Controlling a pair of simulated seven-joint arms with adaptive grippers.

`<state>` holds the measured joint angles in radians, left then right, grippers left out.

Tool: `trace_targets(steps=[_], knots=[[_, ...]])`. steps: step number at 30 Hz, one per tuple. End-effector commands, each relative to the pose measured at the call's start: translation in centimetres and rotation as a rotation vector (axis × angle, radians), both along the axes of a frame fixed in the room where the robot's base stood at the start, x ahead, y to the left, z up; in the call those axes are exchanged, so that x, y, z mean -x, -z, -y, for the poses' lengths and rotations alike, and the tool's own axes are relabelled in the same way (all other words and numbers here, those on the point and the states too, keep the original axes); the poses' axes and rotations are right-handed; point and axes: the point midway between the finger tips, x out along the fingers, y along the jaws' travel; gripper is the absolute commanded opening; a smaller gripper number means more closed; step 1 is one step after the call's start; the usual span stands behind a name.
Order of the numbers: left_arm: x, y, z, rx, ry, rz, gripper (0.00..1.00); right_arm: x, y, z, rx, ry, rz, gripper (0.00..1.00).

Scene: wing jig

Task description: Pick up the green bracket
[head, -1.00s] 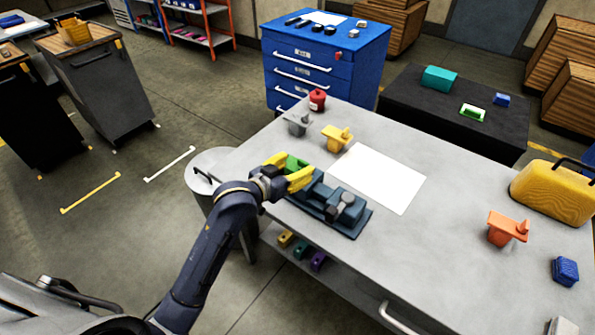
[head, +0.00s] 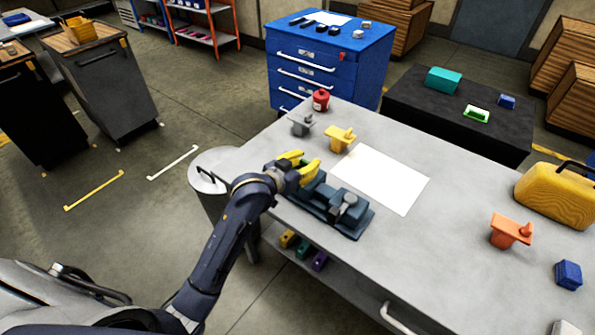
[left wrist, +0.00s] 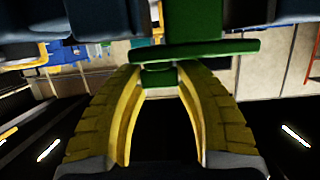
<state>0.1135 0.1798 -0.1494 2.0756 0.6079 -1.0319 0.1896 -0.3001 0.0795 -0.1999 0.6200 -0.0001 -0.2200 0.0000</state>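The green bracket (left wrist: 196,47) shows in the left wrist view, with a wide flat plate, a thicker block and a narrow stem. My left gripper (left wrist: 161,72) has its yellow fingertips on either side of the stem, with no clear gap. In the head view my left gripper (head: 303,165) is at the rear left end of the dark blue-grey jig (head: 333,205) and hides most or all of the bracket. I cannot tell whether the bracket rests on the jig. My right gripper is not in view.
On the grey table are a grey part (head: 301,124), a yellow part (head: 341,138), a red canister (head: 321,100), a white sheet (head: 381,179), an orange part (head: 510,230), a blue block (head: 568,274) and a yellow case (head: 556,195).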

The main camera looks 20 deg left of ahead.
Motion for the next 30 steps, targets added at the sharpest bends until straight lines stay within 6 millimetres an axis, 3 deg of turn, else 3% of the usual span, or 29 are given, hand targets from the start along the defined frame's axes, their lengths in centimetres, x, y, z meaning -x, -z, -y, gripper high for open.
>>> trace_targets(steps=[1,7,20,26,30], knots=[[0.0,0.0,0.0,0.000,0.000,0.000,0.24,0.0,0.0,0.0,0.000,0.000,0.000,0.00],[0.0,0.0,0.0,0.000,0.000,0.000,0.01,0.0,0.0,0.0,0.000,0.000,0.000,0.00],[0.0,-0.3,0.0,0.000,0.000,0.001,0.00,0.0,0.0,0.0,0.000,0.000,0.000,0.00],[-0.1,-2.7,0.0,-0.002,0.001,0.007,0.00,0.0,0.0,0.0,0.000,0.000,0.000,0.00],[-0.1,-5.8,0.0,-0.002,0.001,0.009,0.00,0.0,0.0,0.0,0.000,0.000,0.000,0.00]])
